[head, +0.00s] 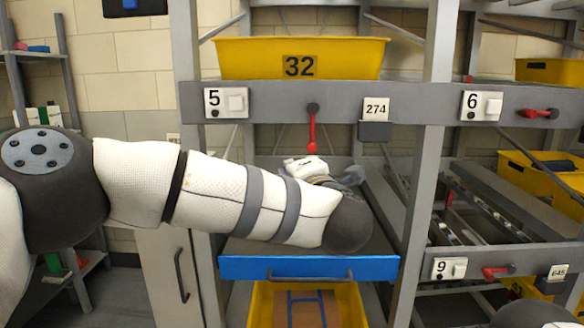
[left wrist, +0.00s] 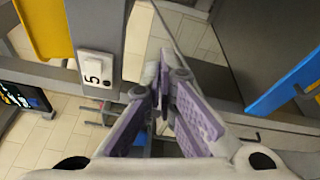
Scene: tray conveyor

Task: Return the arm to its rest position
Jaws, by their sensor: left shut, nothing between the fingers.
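My left arm (head: 230,195) reaches in from the left across the front of the rack, over the blue-fronted shelf. My left gripper (head: 352,175) shows only in part behind the wrist, below the label 274. In the left wrist view the gripper (left wrist: 160,90) has its purple-padded fingers together at the tips, with nothing between them. The right gripper is not seen; a rounded part of my own body shows at the bottom right of the head view.
A grey rack post (head: 417,200) stands right of my wrist. A red lever (head: 312,130) hangs just above it. The blue shelf front (head: 310,268) lies below my arm. A yellow tray (head: 300,58) marked 32 sits above. Another yellow tray (head: 262,305) is underneath.

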